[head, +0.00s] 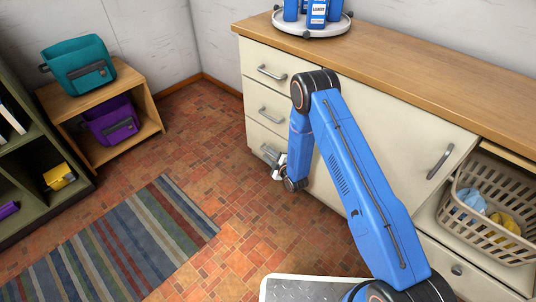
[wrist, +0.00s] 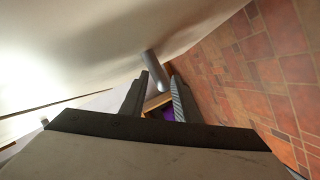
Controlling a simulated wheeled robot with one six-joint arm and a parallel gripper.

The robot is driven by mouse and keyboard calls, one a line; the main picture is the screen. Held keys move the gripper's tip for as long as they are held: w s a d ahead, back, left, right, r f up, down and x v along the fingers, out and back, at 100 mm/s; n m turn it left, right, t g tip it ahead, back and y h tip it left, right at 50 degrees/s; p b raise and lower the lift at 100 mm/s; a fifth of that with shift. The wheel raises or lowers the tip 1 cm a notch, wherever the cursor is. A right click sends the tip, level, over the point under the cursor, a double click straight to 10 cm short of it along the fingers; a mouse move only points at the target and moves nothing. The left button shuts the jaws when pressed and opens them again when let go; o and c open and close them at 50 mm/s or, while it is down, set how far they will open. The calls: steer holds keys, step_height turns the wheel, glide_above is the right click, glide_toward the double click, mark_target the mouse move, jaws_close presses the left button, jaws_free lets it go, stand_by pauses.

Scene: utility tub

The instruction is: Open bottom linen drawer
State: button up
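The cream cabinet has a stack of three drawers at its left end. The bottom drawer (head: 257,136) looks flush with the front, and its grey bar handle (head: 267,151) is partly beside my gripper. My gripper (head: 279,168) is low in front of that drawer. In the wrist view my gripper (wrist: 160,78) has its two dark fingers spread apart. The handle (wrist: 153,68) shows at the fingertips, between them in the picture. I cannot tell whether they touch it.
A cabinet door (head: 400,130) and a laundry basket (head: 490,215) with cloths are to the right. A wooden shelf (head: 150,95) with teal and purple bags stands at the left. A striped rug (head: 120,240) lies on the tiles; the floor before the drawers is clear.

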steer(key=shift+w+a+f, duration=0.15)
steer(key=shift+w+a, duration=0.15)
steer(key=shift+w, duration=0.15)
jaws_close()
steer(key=shift+s, duration=0.1)
steer(key=s+a, duration=1.6)
steer(key=s, duration=0.5)
steer(key=shift+a, duration=0.25)
jaws_free()
